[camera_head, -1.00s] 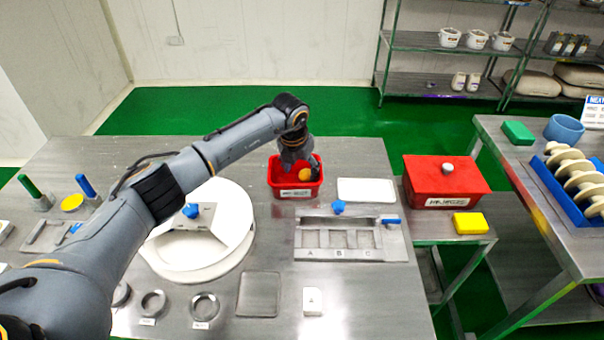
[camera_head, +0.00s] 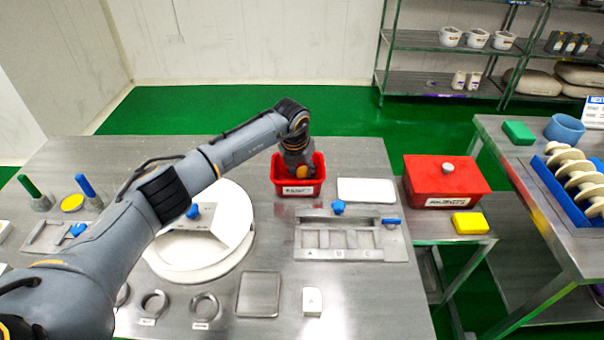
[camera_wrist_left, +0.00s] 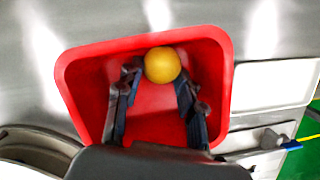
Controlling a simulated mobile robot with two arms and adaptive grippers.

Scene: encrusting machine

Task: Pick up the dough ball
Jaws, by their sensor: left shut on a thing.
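The dough ball (camera_wrist_left: 162,65) is a yellow-orange ball. In the left wrist view it sits between the fingertips of my left gripper (camera_wrist_left: 158,84), inside the red bin. It also shows in the head view (camera_head: 303,171). My left gripper (camera_head: 300,167) reaches down into the red bin (camera_head: 299,190) and is shut on the ball, its fingers touching both sides. In the left wrist view the red bin (camera_wrist_left: 75,70) surrounds the fingers and its floor is otherwise bare. How far the ball is from the floor cannot be told. My right gripper is not in view.
A white tray (camera_head: 366,190) lies right of the bin, with a metal mould labelled A, B, C (camera_head: 350,254) in front. A round white turntable (camera_head: 200,262) is left. A lidded red box (camera_head: 446,178) and yellow block (camera_head: 470,222) stand on a side table.

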